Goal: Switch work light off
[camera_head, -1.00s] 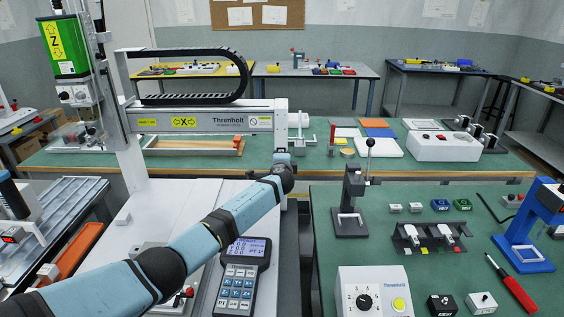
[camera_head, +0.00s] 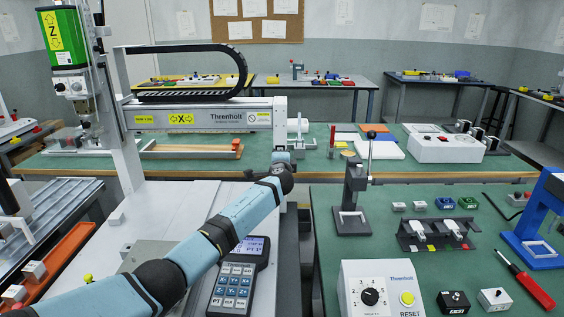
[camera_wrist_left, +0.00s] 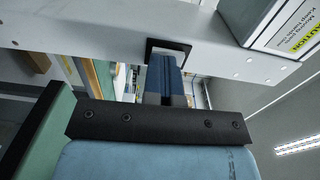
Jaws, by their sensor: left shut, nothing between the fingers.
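My left arm reaches across the head view from the lower left, and its far end is at the right end of the gantry's white X beam (camera_head: 200,117). My left gripper's closed blue fingers (camera_wrist_left: 168,72) show in the left wrist view, with nothing held. Their tips are at a black square frame (camera_wrist_left: 168,46) on the white beam; I cannot tell whether they touch it. The fingers hide whatever is inside that frame. I cannot pick out the work light or clearly identify its switch. My right gripper is not in view.
A hand pendant (camera_head: 236,274) stands below my arm. The right green bench carries a dial box (camera_head: 382,288), a black lever press (camera_head: 354,190), a blue stand (camera_head: 545,225) and a red screwdriver (camera_head: 518,275). A black cable chain (camera_head: 190,95) arches above the beam.

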